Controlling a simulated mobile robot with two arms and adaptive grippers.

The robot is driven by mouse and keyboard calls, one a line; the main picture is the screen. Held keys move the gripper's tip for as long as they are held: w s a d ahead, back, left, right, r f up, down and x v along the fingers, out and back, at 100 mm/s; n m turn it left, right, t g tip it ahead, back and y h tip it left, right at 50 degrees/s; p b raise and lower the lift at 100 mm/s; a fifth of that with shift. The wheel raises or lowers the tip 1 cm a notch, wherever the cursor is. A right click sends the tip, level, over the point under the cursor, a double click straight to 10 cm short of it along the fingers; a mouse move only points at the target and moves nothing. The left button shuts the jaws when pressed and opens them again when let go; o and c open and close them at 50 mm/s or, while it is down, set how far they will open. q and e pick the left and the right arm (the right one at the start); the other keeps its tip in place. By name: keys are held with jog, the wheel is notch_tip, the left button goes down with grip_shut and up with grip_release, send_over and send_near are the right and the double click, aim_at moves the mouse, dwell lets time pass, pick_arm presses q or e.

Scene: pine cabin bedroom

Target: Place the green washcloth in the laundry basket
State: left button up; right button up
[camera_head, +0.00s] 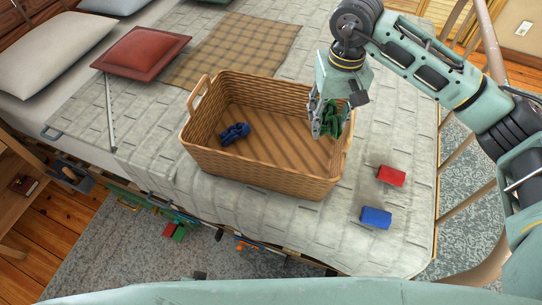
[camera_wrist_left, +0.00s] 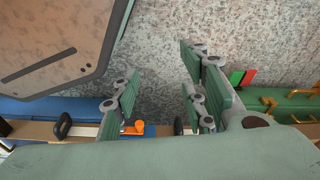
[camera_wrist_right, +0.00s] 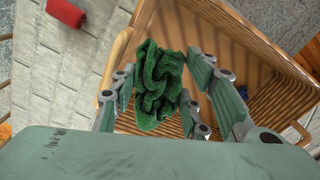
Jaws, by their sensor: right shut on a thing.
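The green washcloth (camera_head: 331,117) is a crumpled bundle in my right gripper (camera_head: 326,132). The gripper is shut on it and points down, inside the right end of the wicker laundry basket (camera_head: 262,179) as seen from the head. In the right wrist view the washcloth (camera_wrist_right: 158,85) sits between the fingers, with the basket's slatted inside behind it. Whether the cloth touches the basket is unclear. The basket stands on the bed. My left gripper (camera_wrist_left: 160,90) shows only in its wrist view, open and empty, low beside the bed.
A dark blue cloth (camera_head: 234,133) lies in the basket. A red cushion (camera_head: 141,53) and brown checked blanket (camera_head: 232,51) lie behind. Clutter sits below the bed's edge.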

jog(key=b, duration=0.6)
send_over(310, 158)
notch_tip(310, 158, down, 7)
pick_arm(q)
jog(key=w, duration=0.2)
jog(key=w+f, duration=0.1)
jog(key=w, duration=0.1)
jog(key=shift+d+f+b, duration=0.1)
jog(key=shift+d+b, duration=0.15)
jog(key=shift+b, duration=0.15)
pick_arm(e)
notch_tip(310, 158, down, 11)
jog(key=shift+f, duration=0.1)
jog(key=shift+w+f, duration=0.1)
jog(key=o, duration=0.5)
jog(key=shift+c, duration=0.2)
jog(key=shift+o, duration=0.9)
pick_arm(q)
jog(key=shift+w+r, duration=0.25)
jog(key=shift+r, duration=0.2)
pick_arm(e)
jog(key=shift+o, duration=0.4)
